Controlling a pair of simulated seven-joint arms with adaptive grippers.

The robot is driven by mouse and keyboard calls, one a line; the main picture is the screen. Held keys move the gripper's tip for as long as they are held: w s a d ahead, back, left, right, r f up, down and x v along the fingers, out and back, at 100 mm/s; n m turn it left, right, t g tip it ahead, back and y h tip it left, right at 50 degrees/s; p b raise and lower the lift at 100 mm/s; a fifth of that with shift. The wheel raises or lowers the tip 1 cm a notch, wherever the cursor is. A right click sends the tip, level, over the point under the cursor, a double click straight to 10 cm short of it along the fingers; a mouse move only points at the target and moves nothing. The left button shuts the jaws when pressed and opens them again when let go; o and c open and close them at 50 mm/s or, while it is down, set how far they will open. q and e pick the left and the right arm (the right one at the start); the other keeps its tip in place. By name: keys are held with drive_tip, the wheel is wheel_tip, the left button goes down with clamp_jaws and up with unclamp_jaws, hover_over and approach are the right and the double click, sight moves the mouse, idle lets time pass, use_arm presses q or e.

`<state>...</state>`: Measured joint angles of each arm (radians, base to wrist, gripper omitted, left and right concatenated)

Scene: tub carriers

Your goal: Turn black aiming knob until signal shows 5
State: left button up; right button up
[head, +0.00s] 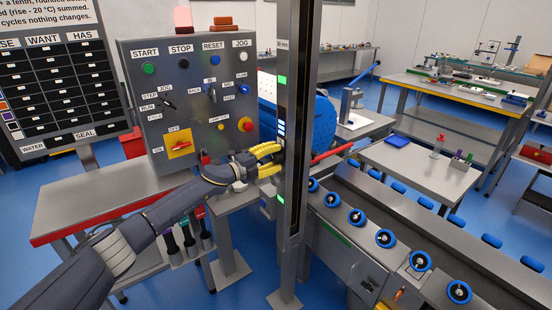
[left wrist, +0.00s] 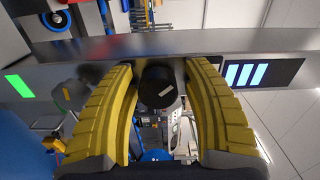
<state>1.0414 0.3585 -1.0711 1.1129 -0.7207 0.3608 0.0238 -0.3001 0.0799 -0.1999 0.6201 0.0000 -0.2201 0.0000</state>
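The black knob (left wrist: 160,92) with a white index mark sits on the grey post (head: 294,120) in the left wrist view. My left gripper (head: 276,160) reaches the post in the head view. In the left wrist view, the yellow fingers of my left gripper (left wrist: 160,75) stand on both sides of the knob, with what looks like a narrow gap on each side. In the head view the knob is hidden by the fingers and post. The signal window (left wrist: 262,73) is dark with three lit pale-blue bars. My right gripper is not in view.
A control panel (head: 185,100) with buttons and switches stands left of the post. A green lamp (left wrist: 18,86) glows on the post. A red bar (head: 332,153) sticks out right of it. A conveyor (head: 400,220) with blue-rimmed rollers lies at the right.

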use_arm(q)
drive_tip(key=shift+o, duration=0.8)
drive_tip(key=shift+s+d+f, duration=0.1)
drive_tip(key=shift+d, duration=0.05)
drive_tip(key=shift+s, duration=0.15)
drive_tip(key=v, duration=1.2)
drive_tip(key=shift+w, duration=0.2)
